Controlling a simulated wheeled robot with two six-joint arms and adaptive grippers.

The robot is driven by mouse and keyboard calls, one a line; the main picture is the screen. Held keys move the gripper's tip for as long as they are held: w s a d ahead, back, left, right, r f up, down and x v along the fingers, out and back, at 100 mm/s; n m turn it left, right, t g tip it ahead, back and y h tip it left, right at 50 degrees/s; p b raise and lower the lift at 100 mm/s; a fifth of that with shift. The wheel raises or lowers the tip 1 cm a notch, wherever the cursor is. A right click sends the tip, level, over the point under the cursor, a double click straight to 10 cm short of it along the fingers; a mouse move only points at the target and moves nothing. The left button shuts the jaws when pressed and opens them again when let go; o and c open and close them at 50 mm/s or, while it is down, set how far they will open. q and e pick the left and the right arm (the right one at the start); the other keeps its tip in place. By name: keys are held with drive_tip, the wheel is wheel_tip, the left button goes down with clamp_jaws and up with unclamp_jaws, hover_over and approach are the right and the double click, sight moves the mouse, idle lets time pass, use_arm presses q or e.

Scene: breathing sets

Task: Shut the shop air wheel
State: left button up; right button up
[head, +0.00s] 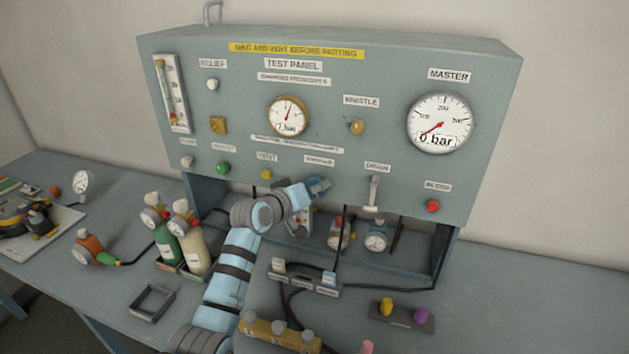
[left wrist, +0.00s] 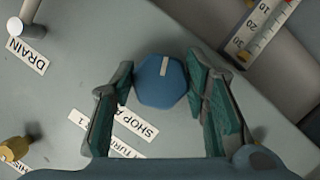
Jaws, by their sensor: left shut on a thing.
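The shop air wheel (left wrist: 160,82) is a blue many-sided knob with a pale stripe on its face, beside a partly hidden label (left wrist: 137,124) reading "SHOP A...". My left gripper (left wrist: 160,75) has a finger on each side of the wheel and is shut on it. In the head view my left gripper (head: 318,187) reaches the lower front of the grey-green test panel (head: 360,75), below a small label. My right gripper is not in view.
The master gauge (head: 440,123) reads 0 bar. A smaller gauge (head: 289,116) sits left of it. A drain lever (head: 373,192) and a red button (head: 432,206) are to the right of my gripper. Bottles (head: 193,250) and a black tray (head: 152,303) stand left of my arm.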

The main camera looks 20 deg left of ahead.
use_arm(q)
drive_tip(key=shift+n+t+y+b, duration=0.95)
drive_tip(key=shift+n+t+b, duration=0.9)
drive_tip(key=shift+n, duration=4.1)
drive_tip(key=shift+n+t+y+b, duration=1)
drive_tip(key=shift+n+b, duration=1.5)
drive_tip(key=shift+n, duration=3.4)
drive_tip(key=shift+n+t+y+b, duration=0.85)
drive_tip(key=shift+n+t+b, duration=1.05)
drive_tip(key=shift+n, duration=4.05)
drive_tip(key=shift+m+g+b, duration=0.3)
drive_tip(key=shift+g+b, duration=0.05)
